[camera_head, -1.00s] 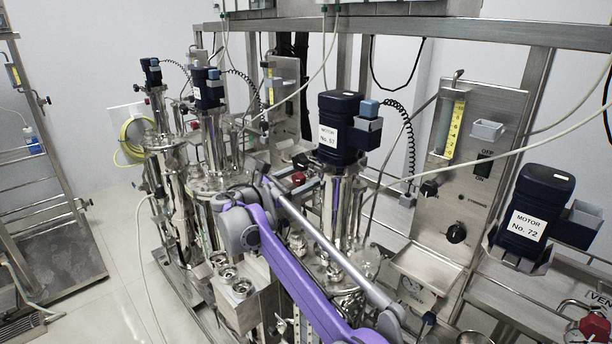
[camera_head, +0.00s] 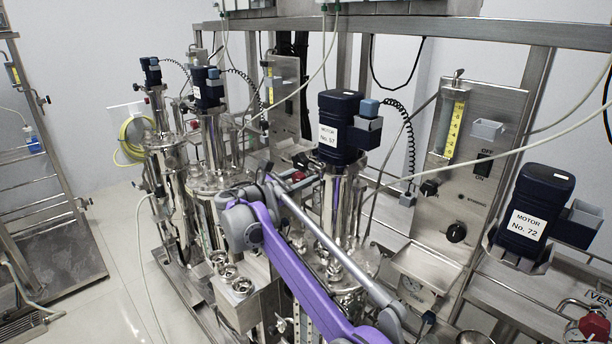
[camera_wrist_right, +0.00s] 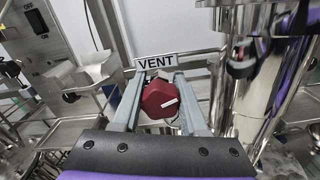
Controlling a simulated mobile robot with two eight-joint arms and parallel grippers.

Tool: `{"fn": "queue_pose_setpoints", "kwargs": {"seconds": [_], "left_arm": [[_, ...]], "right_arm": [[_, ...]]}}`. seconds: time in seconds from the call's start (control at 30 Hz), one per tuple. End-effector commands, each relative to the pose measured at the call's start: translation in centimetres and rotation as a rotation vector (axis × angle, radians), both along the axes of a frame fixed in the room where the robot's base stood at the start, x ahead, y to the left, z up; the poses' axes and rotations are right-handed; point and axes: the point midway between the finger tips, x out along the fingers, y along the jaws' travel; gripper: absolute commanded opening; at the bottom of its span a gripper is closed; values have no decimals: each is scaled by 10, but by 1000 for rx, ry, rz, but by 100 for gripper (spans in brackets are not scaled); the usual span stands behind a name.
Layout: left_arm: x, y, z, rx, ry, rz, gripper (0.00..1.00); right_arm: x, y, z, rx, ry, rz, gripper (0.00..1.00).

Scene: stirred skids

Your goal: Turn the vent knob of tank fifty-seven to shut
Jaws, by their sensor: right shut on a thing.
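The dark motor marked No. 57 (camera_head: 340,130) stands on top of the steel tank fifty-seven (camera_head: 342,210) in the middle of the head view. The red vent knob (camera_wrist_right: 160,99) has a white pointer mark, slanted in the right wrist view, and a VENT plate (camera_wrist_right: 156,62) behind it. My right gripper (camera_wrist_right: 162,88) has its two grey fingers on either side of the knob and is shut on it. In the head view the knob (camera_head: 298,176) shows small and partly covered by my right wrist. My left gripper is not in view.
Another motor, No. 72 (camera_head: 535,215), stands at the right. A panel with a yellow-scaled gauge (camera_head: 453,125) and a grey tray (camera_head: 428,264) is right of tank fifty-seven. More tanks stand at the left behind my arm. Pale hoses cross the scene.

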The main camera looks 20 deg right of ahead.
Motion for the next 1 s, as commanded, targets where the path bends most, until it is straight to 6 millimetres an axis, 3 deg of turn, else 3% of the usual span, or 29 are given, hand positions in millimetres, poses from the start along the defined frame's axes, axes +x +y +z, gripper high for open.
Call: {"fn": "queue_pose_setpoints", "kwargs": {"seconds": [0.37, 1.0], "left_arm": [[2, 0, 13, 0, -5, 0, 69], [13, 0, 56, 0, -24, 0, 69]], "right_arm": [[0, 0, 1, 45, -129, -1, 0], [0, 0, 2, 240, -684, -1, 0]]}}
